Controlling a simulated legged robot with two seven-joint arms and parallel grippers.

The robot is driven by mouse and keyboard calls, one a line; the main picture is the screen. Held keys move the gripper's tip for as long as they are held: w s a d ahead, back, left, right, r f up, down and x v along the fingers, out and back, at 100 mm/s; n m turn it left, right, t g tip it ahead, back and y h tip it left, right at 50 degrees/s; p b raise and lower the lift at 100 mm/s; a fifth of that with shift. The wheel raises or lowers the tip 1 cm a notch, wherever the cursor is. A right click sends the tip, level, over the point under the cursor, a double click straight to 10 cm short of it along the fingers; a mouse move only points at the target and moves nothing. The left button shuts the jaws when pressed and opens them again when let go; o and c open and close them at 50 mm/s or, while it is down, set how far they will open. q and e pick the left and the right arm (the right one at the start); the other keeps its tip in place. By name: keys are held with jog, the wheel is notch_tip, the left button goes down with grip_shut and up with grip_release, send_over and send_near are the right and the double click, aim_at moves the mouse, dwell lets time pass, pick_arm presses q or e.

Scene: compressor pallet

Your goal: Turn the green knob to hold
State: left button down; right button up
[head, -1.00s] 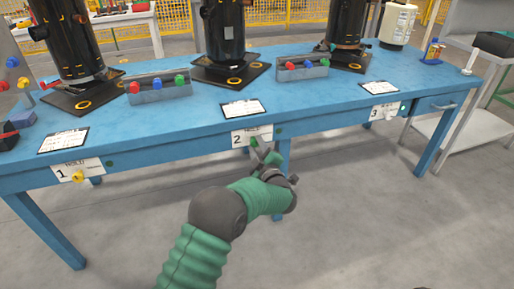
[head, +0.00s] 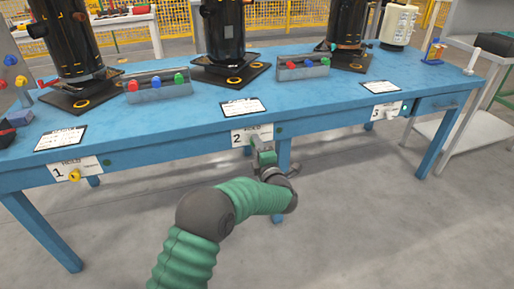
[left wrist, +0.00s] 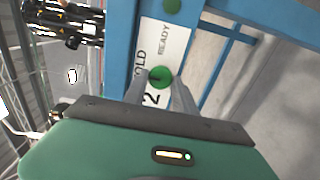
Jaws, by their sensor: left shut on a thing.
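The green knob (left wrist: 160,77) sits on white plate 2 (left wrist: 166,40) on the front edge of the blue table. In the left wrist view the plate reads READY and part of HOLD, with the rest of HOLD covered. The knob has a dark mark on its face; I cannot tell for sure which word it points at. My left gripper (head: 254,144) is at the plate, its two fingers (left wrist: 158,90) shut on either side of the knob. In the head view the gripper largely hides the knob. My right gripper is not in view.
A green round indicator (left wrist: 172,6) sits beside the plate. Plate 1 has a yellow knob (head: 74,175) and plate 3 a pale knob (head: 391,114). Black compressors (head: 222,40) and grey button boxes (head: 158,86) stand on the blue table (head: 190,121). The floor in front is clear.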

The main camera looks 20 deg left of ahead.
pick_arm(q)
jog(key=shift+s+f, duration=0.1)
jog(key=shift+f, duration=0.25)
jog(key=c, duration=1.1)
grip_release()
jog(key=shift+o, duration=0.3)
jog(key=shift+a+r, duration=0.1)
jog(key=shift+r, duration=0.05)
jog(key=shift+r, duration=0.1)
jog(key=p+v, duration=0.6)
jog(key=v, duration=1.1)
jog(key=shift+p, duration=0.35)
